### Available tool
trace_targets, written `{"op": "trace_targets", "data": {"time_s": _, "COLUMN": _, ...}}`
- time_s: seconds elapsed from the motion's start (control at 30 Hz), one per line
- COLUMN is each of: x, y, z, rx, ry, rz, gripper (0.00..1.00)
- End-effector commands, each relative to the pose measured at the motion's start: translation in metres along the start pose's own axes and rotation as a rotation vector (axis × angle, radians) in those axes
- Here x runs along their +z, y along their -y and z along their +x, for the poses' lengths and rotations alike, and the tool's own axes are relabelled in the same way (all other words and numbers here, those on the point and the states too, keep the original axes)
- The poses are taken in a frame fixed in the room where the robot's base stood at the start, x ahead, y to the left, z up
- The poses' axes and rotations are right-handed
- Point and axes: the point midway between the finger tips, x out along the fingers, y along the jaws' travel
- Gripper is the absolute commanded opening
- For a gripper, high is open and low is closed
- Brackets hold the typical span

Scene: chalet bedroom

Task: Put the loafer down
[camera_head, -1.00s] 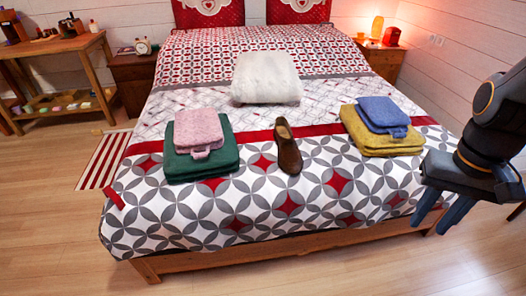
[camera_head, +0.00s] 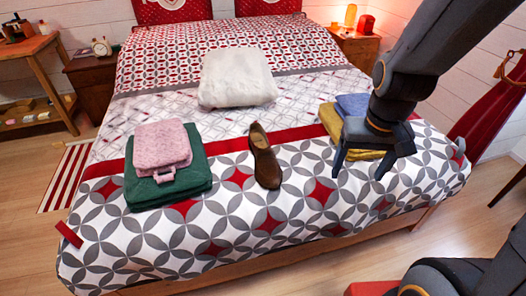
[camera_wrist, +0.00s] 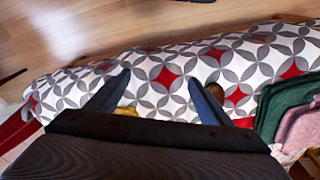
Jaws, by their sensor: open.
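The brown loafer (camera_head: 264,157) lies on the bed (camera_head: 225,226), between the two towel stacks, with its opening towards the headboard. In the wrist view a brown bit of it (camera_wrist: 243,120) shows just right of the right finger, mostly hidden. My gripper (camera_head: 357,174) is open and empty, fingers pointing down, over the right part of the bed in front of the yellow and blue towels. It is apart from the loafer, to its right. My gripper also shows in the wrist view (camera_wrist: 160,92), fingers spread above the patterned cover.
A pink towel (camera_head: 161,147) lies on a green towel (camera_head: 140,190) left of the loafer. A yellow towel (camera_head: 328,118) with a blue towel (camera_head: 352,103) on top is partly hidden by my arm. The cover in front is clear.

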Motion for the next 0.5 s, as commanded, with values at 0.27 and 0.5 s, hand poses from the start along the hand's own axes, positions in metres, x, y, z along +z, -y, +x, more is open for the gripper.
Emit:
{"op": "trace_targets", "data": {"time_s": 0.27, "x": -0.116, "y": 0.080, "z": 0.091, "rx": -0.052, "ry": -0.365, "rz": -0.140, "gripper": 0.74}}
{"op": "trace_targets", "data": {"time_s": 0.5, "x": -0.176, "y": 0.162, "z": 0.147, "rx": -0.131, "ry": -0.704, "rz": -0.237, "gripper": 0.74}}
